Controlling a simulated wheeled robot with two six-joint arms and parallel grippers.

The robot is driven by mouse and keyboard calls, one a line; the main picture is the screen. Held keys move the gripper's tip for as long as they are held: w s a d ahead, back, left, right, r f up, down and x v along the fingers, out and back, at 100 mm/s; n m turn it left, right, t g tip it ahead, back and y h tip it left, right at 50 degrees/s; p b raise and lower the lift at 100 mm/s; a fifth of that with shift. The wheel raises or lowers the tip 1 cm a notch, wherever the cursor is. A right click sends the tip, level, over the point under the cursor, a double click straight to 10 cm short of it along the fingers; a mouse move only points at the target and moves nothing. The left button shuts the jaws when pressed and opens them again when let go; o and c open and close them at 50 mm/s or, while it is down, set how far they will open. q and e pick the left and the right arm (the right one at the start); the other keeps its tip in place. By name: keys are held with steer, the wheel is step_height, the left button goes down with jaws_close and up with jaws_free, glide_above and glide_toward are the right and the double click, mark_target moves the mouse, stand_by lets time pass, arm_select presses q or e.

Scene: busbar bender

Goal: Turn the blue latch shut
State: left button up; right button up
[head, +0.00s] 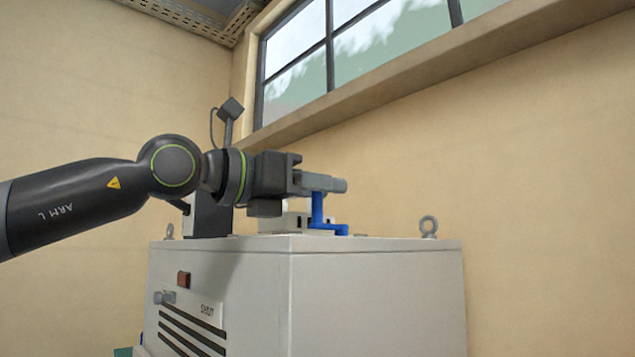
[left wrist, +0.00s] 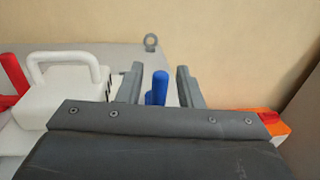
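The blue latch (head: 318,208) stands on top of the grey cabinet, with an upright handle and a low flat arm running right from its foot. My left gripper (head: 325,183) reaches in from the left at the top of the handle. In the left wrist view, the blue handle (left wrist: 159,88) stands between the two fingers of my left gripper (left wrist: 160,86). The fingers are apart, with a visible gap on each side of the handle. The latch's foot is hidden in that view. My right gripper is in neither view.
The cabinet (head: 375,290) has a dark red button (head: 183,279) and slots on its front. An eyebolt (head: 428,227) stands at its right rear. A white handled block (left wrist: 62,95), a red part (left wrist: 12,80) and an orange part (left wrist: 268,120) flank the gripper. A wall is behind.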

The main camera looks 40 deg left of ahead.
arm_select(q)
jaws_close()
steer(key=shift+a+r+m+g+h+p, duration=0.25)
steer(key=shift+m+h+p, duration=0.35)
steer(key=shift+h+p, duration=0.5)
steer(key=shift+w+a+m+g+h+p, duration=0.1)
steer(key=shift+a+m+g+h+p, duration=0.2)
steer(key=shift+m+h+p, duration=0.25)
steer(key=shift+a+m+g+h+p, duration=0.15)
steer(key=shift+m+g+h+p, duration=0.25)
steer(key=shift+h, duration=0.25)
steer(key=shift+w+a+f+m+g+h+p, duration=0.1)
steer(key=shift+a+f+m+g+h+p, duration=0.1)
steer(key=shift+m+g+h+p, duration=0.45)
steer(key=shift+h, duration=0.25)
jaws_free()
